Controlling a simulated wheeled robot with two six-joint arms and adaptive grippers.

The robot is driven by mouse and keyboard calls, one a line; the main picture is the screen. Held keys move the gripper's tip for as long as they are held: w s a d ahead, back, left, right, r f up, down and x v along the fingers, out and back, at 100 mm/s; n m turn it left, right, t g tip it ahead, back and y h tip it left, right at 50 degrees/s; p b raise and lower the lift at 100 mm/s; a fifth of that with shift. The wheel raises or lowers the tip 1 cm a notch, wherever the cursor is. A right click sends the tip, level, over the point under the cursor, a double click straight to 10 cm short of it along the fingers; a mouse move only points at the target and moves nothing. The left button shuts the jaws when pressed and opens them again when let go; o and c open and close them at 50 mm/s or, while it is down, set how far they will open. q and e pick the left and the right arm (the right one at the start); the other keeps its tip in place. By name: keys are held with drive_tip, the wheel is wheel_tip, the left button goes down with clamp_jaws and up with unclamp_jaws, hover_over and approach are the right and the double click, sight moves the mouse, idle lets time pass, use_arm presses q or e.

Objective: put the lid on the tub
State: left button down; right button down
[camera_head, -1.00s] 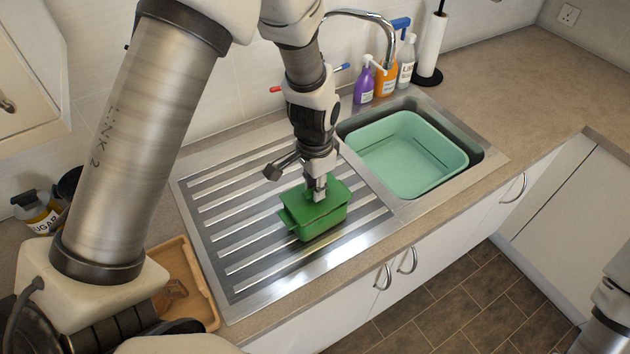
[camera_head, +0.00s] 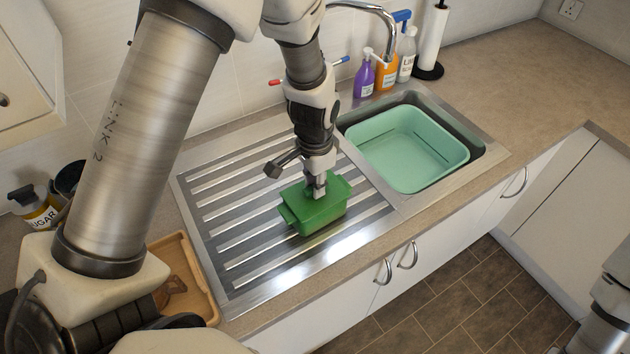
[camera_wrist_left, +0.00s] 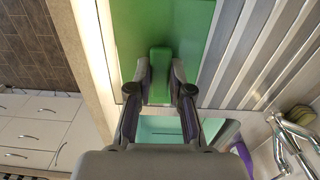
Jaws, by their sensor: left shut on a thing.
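The green tub (camera_head: 322,222) stands on the ribbed steel draining board, with a handle at each end. The green lid (camera_head: 301,203) lies over its top and looks level with the rim. I cannot tell whether it is fully seated. My left gripper (camera_head: 319,193) points down and is shut on the lid's raised grip, which shows between the fingers in the left wrist view (camera_wrist_left: 160,75). The fingers hide part of the lid. In the head view, part of my right arm shows at the right edge, but its gripper is out of frame.
A pale green basin (camera_head: 410,150) sits in the sink to the right, with a tap (camera_head: 365,12) behind. Bottles (camera_head: 386,75) and a paper roll (camera_head: 433,40) stand at the back. A wooden tray (camera_head: 200,275) lies left. The draining board (camera_head: 235,235) is otherwise bare.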

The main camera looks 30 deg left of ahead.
use_arm(q)
drive_tip(key=shift+f, duration=0.3)
drive_tip(key=c, duration=1)
unclamp_jaws()
drive_tip(key=shift+r, duration=0.15)
wheel_tip(320, 180, up, 12)
drive_tip(key=shift+f, duration=0.1)
